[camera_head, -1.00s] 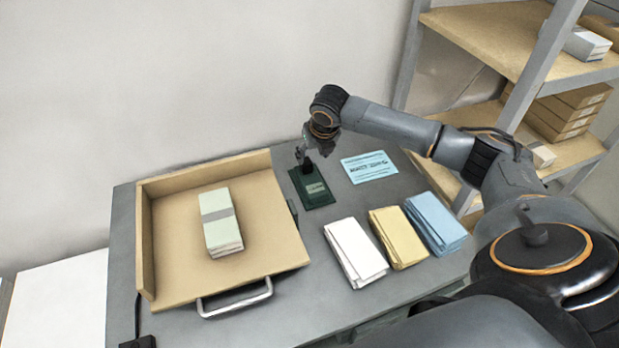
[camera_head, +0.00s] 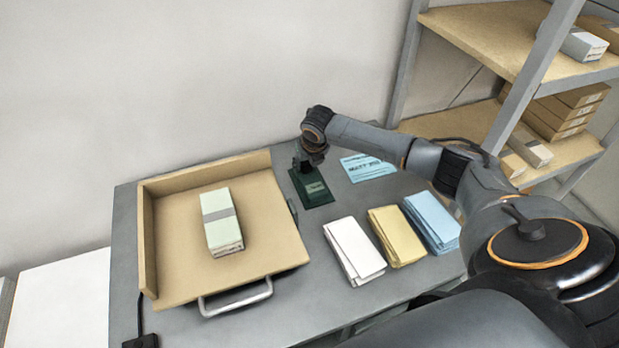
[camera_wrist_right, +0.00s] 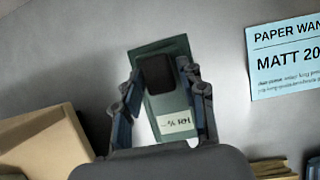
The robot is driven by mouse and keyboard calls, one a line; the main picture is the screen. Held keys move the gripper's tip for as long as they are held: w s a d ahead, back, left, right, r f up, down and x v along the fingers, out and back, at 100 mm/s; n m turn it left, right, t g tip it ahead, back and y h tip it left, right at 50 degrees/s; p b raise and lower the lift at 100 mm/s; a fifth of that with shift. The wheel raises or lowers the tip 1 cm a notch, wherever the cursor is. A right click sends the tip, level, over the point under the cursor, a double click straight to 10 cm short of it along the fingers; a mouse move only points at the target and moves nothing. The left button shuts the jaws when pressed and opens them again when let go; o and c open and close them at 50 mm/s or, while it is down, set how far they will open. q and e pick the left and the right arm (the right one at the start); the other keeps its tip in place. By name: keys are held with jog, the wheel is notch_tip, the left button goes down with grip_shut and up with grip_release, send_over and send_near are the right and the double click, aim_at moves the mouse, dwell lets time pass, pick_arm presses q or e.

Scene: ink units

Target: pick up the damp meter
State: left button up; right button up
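The damp meter (camera_head: 317,190) is a dark green, flat, roughly rectangular device lying on the grey table, right of the wooden tray. In the right wrist view the damp meter (camera_wrist_right: 172,103) has a black block near its far end and a pale label reading "RH - %" at its near end. My right gripper (camera_head: 304,163) is right over its far part and hides some of it. In the wrist view the fingers of my right gripper (camera_wrist_right: 164,92) are spread, one on each side of the meter. The right finger looks very close to it; contact cannot be told. My left gripper is out of view.
The wooden tray (camera_head: 166,276) holds a banded pale green stack (camera_head: 217,228). A blue paper card (camera_head: 366,168) lies right of the meter. White (camera_head: 352,250), yellow (camera_head: 396,238) and blue (camera_head: 432,222) paper bundles lie in front. A shelf rack (camera_head: 480,40) stands at the right.

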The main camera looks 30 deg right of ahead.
grip_shut()
jog(key=shift+r, duration=0.1)
